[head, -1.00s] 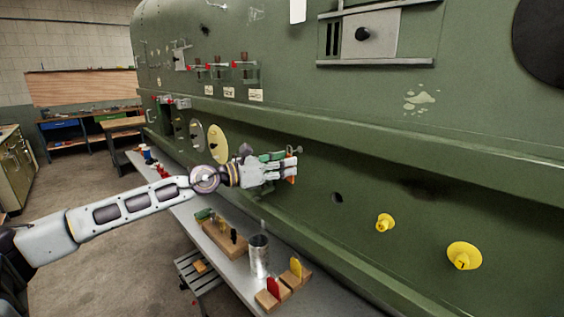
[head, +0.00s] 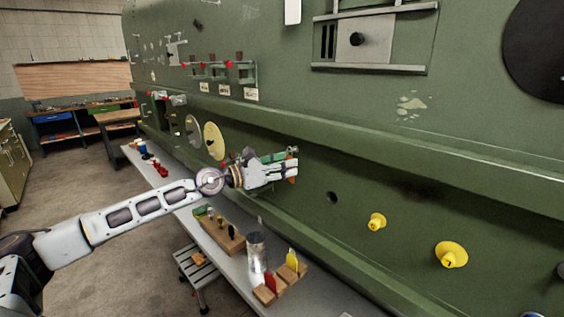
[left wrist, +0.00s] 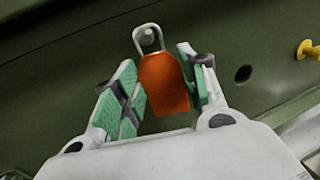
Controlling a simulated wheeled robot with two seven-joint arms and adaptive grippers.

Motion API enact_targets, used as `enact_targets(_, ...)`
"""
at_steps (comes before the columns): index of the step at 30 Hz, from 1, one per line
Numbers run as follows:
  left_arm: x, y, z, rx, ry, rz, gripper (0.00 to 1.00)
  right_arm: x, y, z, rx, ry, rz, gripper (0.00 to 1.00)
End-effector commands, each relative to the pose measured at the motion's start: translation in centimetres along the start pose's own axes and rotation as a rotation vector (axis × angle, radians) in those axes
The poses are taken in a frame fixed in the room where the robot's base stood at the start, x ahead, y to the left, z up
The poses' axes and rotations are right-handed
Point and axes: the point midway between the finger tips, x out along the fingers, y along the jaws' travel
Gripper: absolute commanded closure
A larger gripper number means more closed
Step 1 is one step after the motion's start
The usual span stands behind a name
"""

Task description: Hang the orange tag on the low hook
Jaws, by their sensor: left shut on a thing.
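The orange tag (left wrist: 164,84), with a metal wire loop (left wrist: 148,38) at its top, sits between the green-padded fingers of my left gripper (left wrist: 160,88) in the left wrist view. My left gripper (head: 289,167) is shut on it, close to the green fuselage side. In the head view only a small orange edge of the tag (head: 292,180) shows at the fingertips. A grey rounded hook end (left wrist: 146,35) appears inside the loop; I cannot tell whether the loop is around it or only in front of it. My right gripper is not in view.
The green fuselage (head: 470,175) fills the right side, with yellow knobs (head: 451,254) right of the gripper. Below the arm, a narrow grey bench (head: 225,262) carries a metal can (head: 257,252) and wooden blocks with red and yellow tags (head: 291,262). A stool (head: 195,265) stands beside it.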

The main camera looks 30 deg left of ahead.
Motion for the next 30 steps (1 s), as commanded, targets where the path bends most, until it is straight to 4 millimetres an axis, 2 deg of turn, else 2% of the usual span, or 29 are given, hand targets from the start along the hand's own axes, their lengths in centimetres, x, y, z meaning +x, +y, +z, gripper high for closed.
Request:
enact_targets(25, 0.21, 0.07, -0.40, 0.000, 0.000, 0.000, 0.70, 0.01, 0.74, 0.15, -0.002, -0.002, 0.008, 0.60)
enact_targets(26, 0.21, 0.07, -0.40, 0.000, 0.000, 0.000, 0.54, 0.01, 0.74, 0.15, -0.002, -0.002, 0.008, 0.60)
enact_targets(30, 0.20, 0.07, -0.40, 0.000, 0.000, 0.000, 0.36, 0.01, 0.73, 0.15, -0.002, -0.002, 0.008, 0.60)
